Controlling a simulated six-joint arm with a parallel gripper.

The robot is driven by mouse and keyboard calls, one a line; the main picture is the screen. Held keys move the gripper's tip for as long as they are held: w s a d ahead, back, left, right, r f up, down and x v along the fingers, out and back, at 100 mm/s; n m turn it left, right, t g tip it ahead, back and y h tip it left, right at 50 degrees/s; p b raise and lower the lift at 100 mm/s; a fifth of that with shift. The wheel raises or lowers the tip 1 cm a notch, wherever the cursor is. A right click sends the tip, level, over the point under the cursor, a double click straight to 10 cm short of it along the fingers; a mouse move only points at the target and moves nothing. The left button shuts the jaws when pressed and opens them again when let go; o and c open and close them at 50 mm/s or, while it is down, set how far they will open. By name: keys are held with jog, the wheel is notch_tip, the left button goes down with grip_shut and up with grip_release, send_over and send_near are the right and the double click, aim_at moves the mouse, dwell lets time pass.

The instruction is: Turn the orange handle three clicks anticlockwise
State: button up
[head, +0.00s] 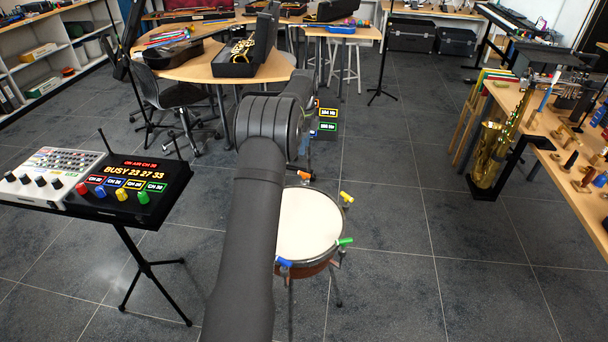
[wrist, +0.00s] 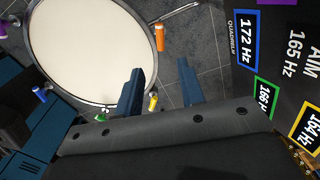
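The orange handle (wrist: 160,33) stands at the drum's rim in the wrist view, ahead of my fingertips and apart from them. The drum (head: 308,222) has a pale round head. Yellow (head: 346,197), green (head: 345,241) and blue (head: 284,263) handles also sit around its rim. A dark readout panel (wrist: 245,70) shows "AIM 165 Hz" and, in a blue frame, "172 Hz".
Small framed readouts (head: 327,119) stand behind the drum. A mixer and black box with coloured knobs (head: 125,185) stand at left on a tripod. A bench with a saxophone (head: 490,155) is at right. Floor to the drum's right is clear.

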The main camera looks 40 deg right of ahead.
aim_at(304, 173)
notch_tip(304, 173, down, 13)
jog(key=shift+f, duration=0.2)
jog(key=shift+c, duration=0.5)
